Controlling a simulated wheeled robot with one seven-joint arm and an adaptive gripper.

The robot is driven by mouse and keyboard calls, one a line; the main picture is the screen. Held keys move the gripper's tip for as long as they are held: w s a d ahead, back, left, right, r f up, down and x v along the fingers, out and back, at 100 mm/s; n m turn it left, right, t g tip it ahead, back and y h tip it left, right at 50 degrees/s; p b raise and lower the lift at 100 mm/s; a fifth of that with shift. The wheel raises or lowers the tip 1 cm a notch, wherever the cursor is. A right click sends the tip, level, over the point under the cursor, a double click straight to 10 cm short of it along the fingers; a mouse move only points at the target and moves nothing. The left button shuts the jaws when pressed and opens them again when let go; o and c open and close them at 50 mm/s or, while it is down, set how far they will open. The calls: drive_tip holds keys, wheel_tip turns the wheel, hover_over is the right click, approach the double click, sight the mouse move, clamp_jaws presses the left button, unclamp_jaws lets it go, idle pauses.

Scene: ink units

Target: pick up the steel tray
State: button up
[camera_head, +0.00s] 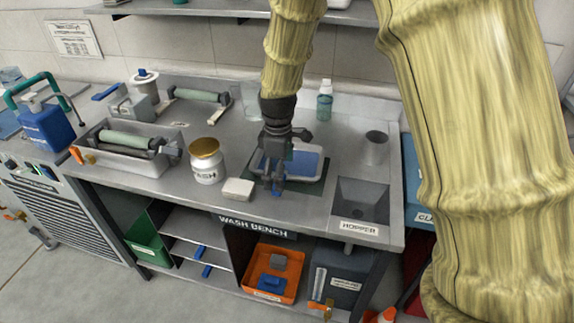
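A shallow tray (318,178) with a pale metallic rim and a blue inside sits on a dark green mat on the wash bench, right of centre. My gripper (278,182) points down at its left front part, and its dark fingers cover part of the rim. A small blue piece shows at the fingertips. I cannot tell whether the fingers touch the tray or how far apart they are. A second, grey metal tray (150,165) with a pale green roller in it stands at the left of the bench.
A clear bottle (324,100) stands behind the tray. A grey cup (375,148) and the hopper (361,200) are to the right. My arm hides much of the right side.

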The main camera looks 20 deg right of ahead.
drive_tip(key=shift+d+f+p, duration=0.1)
drive_tip(key=shift+f+p, duration=0.2)
drive_tip(key=shift+f, duration=1.5)
drive_tip(key=c, duration=0.9)
